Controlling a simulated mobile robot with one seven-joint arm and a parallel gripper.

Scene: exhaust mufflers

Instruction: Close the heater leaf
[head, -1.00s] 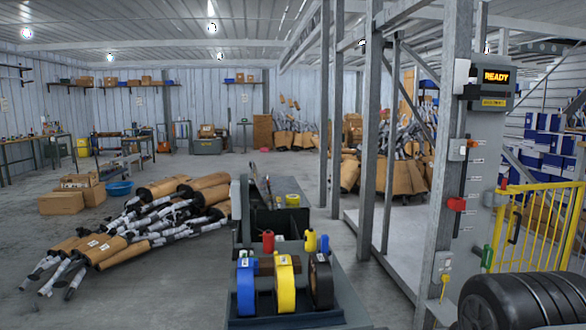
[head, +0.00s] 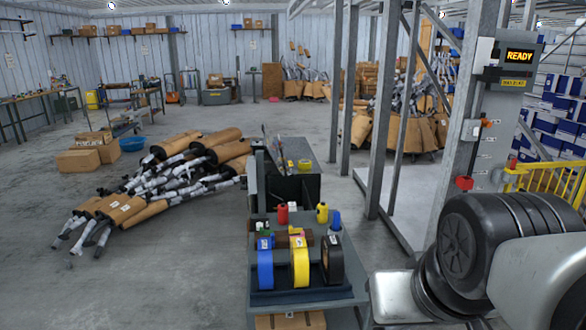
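I cannot pick out a heater or its leaf for certain in the head view. A yellow barred gate (head: 548,182) stands at the right edge, partly hidden behind my arm; I cannot tell whether it belongs to a heater. A grey post cabinet (head: 500,110) with a lit READY display (head: 520,55) and a red part (head: 464,183) low on its side stands left of the gate. Dark and pale links of my arm fill the lower right corner. My gripper is out of the frame.
A grey cart (head: 345,293) with blue, yellow and black tape rolls stands close in front. Mufflers (head: 165,185) lie heaped on the floor at left, beside cardboard boxes (head: 78,160). Steel posts (head: 385,110) rise right of centre. The left foreground floor is clear.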

